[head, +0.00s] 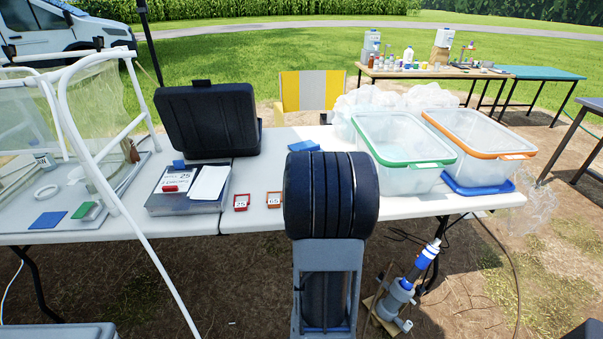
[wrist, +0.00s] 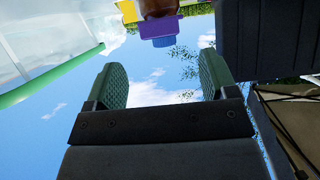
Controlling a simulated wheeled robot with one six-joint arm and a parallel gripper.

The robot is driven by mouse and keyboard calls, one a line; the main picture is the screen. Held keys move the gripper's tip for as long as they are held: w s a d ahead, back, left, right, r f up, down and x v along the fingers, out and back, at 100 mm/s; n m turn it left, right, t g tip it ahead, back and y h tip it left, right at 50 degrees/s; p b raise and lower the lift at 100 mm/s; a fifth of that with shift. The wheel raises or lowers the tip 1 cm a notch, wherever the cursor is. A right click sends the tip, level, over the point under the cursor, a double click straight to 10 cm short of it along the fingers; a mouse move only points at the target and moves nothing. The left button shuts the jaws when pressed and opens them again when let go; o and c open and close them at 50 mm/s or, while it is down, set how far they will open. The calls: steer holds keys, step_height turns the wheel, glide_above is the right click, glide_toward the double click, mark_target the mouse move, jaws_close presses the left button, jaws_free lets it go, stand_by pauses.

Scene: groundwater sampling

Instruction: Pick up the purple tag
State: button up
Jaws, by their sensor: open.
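In the wrist view, which is upside down, the purple tag (wrist: 160,28) shows at the top centre. It sits between a brown bottle (wrist: 158,7) and a blue cap (wrist: 164,42); how it is attached I cannot tell. My gripper (wrist: 164,76) is open and empty, its two green-padded fingers apart. The tag is beyond the fingertips, roughly centred between them and not touching. In the head view my arm blocks the middle of the table, and I see neither the tag nor my gripper.
A black case (head: 208,118) stands open at left. A green-rimmed tub (head: 390,160) and an orange-rimmed tub (head: 478,152) stand at right. Two small red numbered pieces (head: 242,202) lie near the front edge of the white table (head: 420,207). A white-framed enclosure (head: 75,110) is far left.

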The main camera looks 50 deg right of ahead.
steer(key=shift+x, duration=3.35)
steer(key=shift+a+f, duration=0.1)
steer(key=shift+f, duration=0.05)
steer(key=shift+c, duration=0.2)
steer(key=c, duration=1)
steer(key=shift+o, duration=0.2)
